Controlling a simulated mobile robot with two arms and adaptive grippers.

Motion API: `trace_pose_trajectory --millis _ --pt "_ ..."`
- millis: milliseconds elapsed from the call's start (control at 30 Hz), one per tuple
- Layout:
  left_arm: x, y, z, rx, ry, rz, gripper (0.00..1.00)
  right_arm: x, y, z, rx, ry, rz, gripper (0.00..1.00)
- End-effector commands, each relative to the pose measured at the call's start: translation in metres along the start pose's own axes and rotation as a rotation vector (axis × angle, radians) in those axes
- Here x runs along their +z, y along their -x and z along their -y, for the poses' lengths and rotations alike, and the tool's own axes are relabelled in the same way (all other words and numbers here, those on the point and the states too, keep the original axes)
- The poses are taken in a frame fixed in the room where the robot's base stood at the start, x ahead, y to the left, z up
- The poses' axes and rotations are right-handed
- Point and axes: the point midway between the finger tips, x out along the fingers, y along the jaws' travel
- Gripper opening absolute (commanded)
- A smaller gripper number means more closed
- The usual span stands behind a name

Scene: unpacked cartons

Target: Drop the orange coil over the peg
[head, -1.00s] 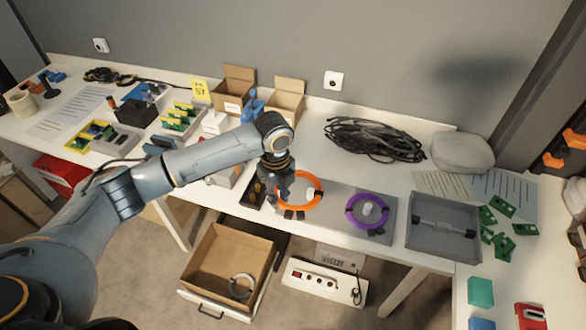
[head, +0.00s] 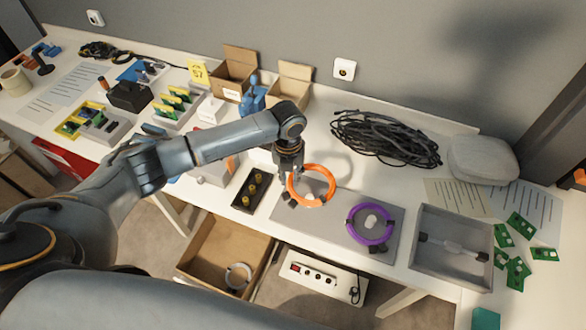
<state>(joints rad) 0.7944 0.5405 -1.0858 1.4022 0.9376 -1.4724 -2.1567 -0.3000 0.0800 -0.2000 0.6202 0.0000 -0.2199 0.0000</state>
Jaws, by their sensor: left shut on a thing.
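The orange coil (head: 334,186) is a ring with dark ties, seen in the head view at the left part of a grey plate (head: 343,210). My left gripper (head: 290,178) points down and is shut on the coil's left side. A white peg (head: 309,197) shows through the coil's opening, near its lower edge. The coil looks raised above the plate, but its exact height over the peg is hard to tell. A purple coil (head: 351,232) lies around another white peg (head: 371,222) to the right. My right gripper is not in view.
A grey tray (head: 410,265) stands right of the plate, and a black holder with yellow parts (head: 238,203) left of it. A black cable bundle (head: 385,140) lies behind. Open cartons (head: 233,70) stand at the back.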

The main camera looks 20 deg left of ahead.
Motion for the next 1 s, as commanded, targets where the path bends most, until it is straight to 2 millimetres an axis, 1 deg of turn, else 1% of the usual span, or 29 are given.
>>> trace_pose_trajectory --millis 267,533,567,600,1000 --pt "0.000 -0.022 0.000 0.000 0.001 0.000 0.00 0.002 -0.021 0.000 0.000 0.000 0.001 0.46" --pt "0.000 -0.050 -0.001 0.000 0.001 0.000 0.00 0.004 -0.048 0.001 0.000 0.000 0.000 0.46" --pt "0.000 -0.043 0.000 -0.001 0.001 0.001 0.00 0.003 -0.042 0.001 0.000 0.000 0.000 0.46" --pt "0.000 -0.042 0.000 -0.001 0.001 0.001 0.00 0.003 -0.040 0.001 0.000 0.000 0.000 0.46" --pt "-0.002 -0.042 0.000 0.002 0.001 0.003 0.00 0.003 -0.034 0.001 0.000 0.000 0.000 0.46"
